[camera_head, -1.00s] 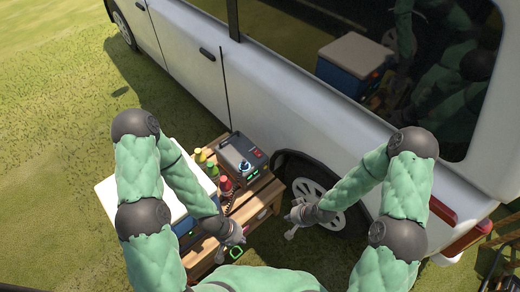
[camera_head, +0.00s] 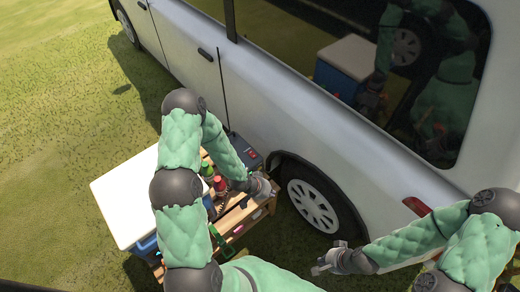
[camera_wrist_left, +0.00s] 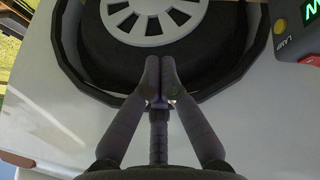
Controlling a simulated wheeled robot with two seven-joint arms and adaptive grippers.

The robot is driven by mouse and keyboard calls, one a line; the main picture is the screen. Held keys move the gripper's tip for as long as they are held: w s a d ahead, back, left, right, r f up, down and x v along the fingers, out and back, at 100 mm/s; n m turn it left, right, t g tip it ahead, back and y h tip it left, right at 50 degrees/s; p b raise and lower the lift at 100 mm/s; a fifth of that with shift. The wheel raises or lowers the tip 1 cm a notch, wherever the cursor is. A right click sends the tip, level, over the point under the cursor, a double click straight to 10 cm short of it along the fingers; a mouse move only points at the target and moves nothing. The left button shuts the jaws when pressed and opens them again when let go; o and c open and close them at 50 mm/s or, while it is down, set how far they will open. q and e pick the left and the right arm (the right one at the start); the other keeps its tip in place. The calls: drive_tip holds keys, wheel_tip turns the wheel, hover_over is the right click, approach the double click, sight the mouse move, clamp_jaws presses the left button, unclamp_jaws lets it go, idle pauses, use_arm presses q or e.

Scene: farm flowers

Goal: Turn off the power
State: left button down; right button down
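The power box (camera_head: 244,150), a grey unit with a red switch (camera_head: 252,154), sits on the wooden stand beside the white van. My left arm hides much of it. In the left wrist view, its corner (camera_wrist_left: 302,35) shows at the upper right, with a green display, a yellow button (camera_wrist_left: 279,27) and part of a red switch (camera_wrist_left: 312,60). My left gripper (camera_head: 268,188) is over the stand's right end, in front of the box; its fingertips (camera_wrist_left: 160,62) meet with nothing between them. My right gripper (camera_head: 318,268) is away to the lower right; its opening is unclear.
The van (camera_head: 270,105) and its rear wheel (camera_head: 313,205) stand close beside the wooden stand (camera_head: 233,217). A white-lidded blue cooler (camera_head: 125,205) is at the left. Bottles with red (camera_head: 220,182) and green caps stand between cooler and box. Open grass lies left.

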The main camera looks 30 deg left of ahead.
use_arm(q)
drive_tip(key=w+a+r+m+t, duration=0.1)
drive_tip(key=w+a+r, duration=0.1)
drive_tip(key=a, duration=0.5)
drive_tip(key=w+a+r+m+t+y+p, duration=0.1)
drive_tip(key=w+a+r+m, duration=0.1)
drive_tip(key=w+a, duration=0.3)
drive_tip(key=w+a+r+m+t, duration=0.1)
drive_tip(key=w+a, duration=0.3)
drive_tip(key=a, duration=0.5)
drive_tip(key=shift+a+r+m+t+y, duration=0.2)
drive_tip(key=shift+r+m+t+y, duration=0.2)
drive_tip(key=shift+r+m, duration=0.15)
drive_tip(key=b, duration=0.3)
hover_over(249, 154)
drive_tip(key=f, duration=0.7)
drive_tip(key=shift+s+d+f, duration=0.1)
drive_tip(key=shift+d+f, duration=0.05)
drive_tip(key=shift+d, duration=0.1)
wheel_tip(249, 154, down, 2)
drive_tip(key=shift+a+f+b, duration=0.15)
drive_tip(key=shift+b, duration=0.55)
drive_tip(key=shift+a+f+b, duration=0.15)
drive_tip(key=shift+f+b, duration=0.15)
drive_tip(key=shift+f, duration=0.4)
